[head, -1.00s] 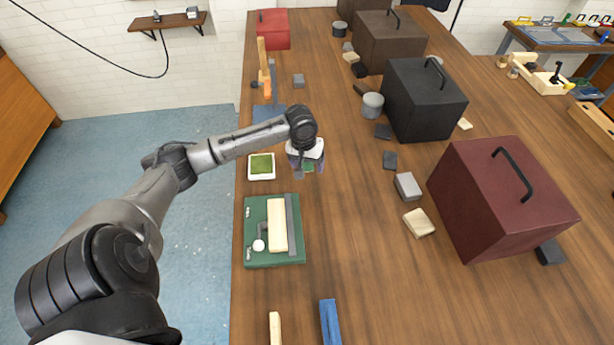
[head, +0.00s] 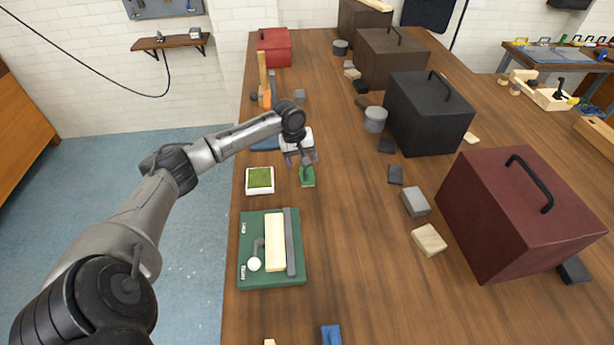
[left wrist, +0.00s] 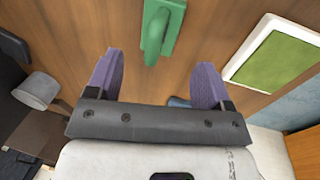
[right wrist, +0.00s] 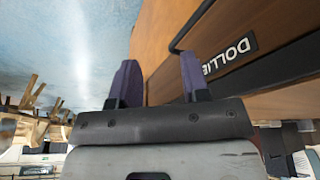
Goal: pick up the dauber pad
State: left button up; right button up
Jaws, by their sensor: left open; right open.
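The dauber pad, a small green block with a green handle on top (head: 307,178), lies on the wooden table. It also shows at the top middle of the left wrist view (left wrist: 163,28), ahead of the fingertips and between their lines. My left gripper (head: 301,160) is open and empty, just beyond the pad in the head view, apart from it as far as I can tell. Its purple fingers (left wrist: 159,68) show in the left wrist view. My right gripper (right wrist: 158,75) is open and empty in the right wrist view, away from the pad.
A white tray with a green surface (head: 260,192) sits left of the pad. A green board with a wooden strip (head: 246,278) lies nearer. Dark boxes (head: 428,112) and a maroon box (head: 520,215) stand right. A wooden front labelled DOLLIE (right wrist: 240,82) is beside my right gripper.

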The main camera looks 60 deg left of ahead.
aim_at(307, 172)
pick_arm(q)
jog(key=shift+w+d+f+b, duration=0.1)
jog(key=shift+d+f+b, duration=0.05)
jog(key=shift+f, duration=0.75)
jog(key=shift+w+d+f+b, duration=0.15)
jog(key=shift+f+b, duration=0.05)
jog(key=shift+f, duration=0.75)
jog(key=shift+w+d+f+b, duration=0.1)
jog(key=shift+d+f+b, duration=0.05)
jog(key=shift+f, duration=0.75)
jog(key=shift+c, duration=0.3)
jog(key=c, duration=0.9)
